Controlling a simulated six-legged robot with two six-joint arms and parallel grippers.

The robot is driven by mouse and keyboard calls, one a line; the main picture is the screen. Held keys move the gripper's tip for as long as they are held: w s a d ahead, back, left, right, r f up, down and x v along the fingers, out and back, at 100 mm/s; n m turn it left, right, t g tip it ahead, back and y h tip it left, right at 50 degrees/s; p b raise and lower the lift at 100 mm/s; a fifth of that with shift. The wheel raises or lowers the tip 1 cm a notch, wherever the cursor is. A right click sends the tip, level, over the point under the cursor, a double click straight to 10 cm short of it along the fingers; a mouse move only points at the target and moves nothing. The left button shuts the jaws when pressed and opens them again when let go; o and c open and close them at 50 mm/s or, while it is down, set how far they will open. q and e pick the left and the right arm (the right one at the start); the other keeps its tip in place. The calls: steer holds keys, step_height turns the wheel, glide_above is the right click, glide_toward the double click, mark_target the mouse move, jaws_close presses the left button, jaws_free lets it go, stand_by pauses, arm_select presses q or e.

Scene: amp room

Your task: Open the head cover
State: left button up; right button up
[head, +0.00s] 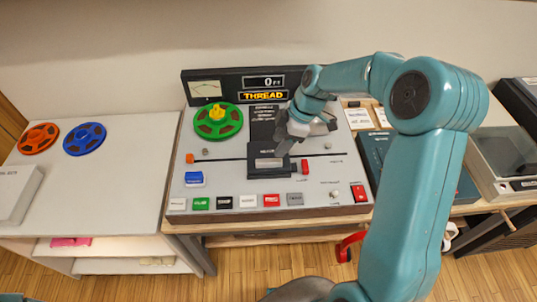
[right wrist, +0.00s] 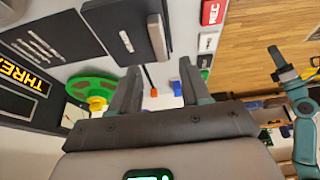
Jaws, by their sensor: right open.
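A green reel (head: 218,135) sits at the deck's back left. Coloured buttons (head: 237,202) line the front, with a red switch (head: 359,193) at right. Orange (head: 38,139) and blue (head: 85,138) reels lie on the left table. My right arm hides part of the right side.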

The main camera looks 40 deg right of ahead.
mark_target(268, 161)
steer(key=p+x, duration=0.1)
steer(key=x, duration=0.6)
steer(key=shift+a+f, duration=0.1)
steer(key=shift+f, duration=0.05)
steer(key=shift+w+a+f, duration=0.1)
steer(key=shift+w+f, duration=0.1)
steer(key=shift+f, duration=0.2)
steer(key=shift+s+r, duration=0.1)
steer(key=shift+s, duration=0.05)
jaws_close()
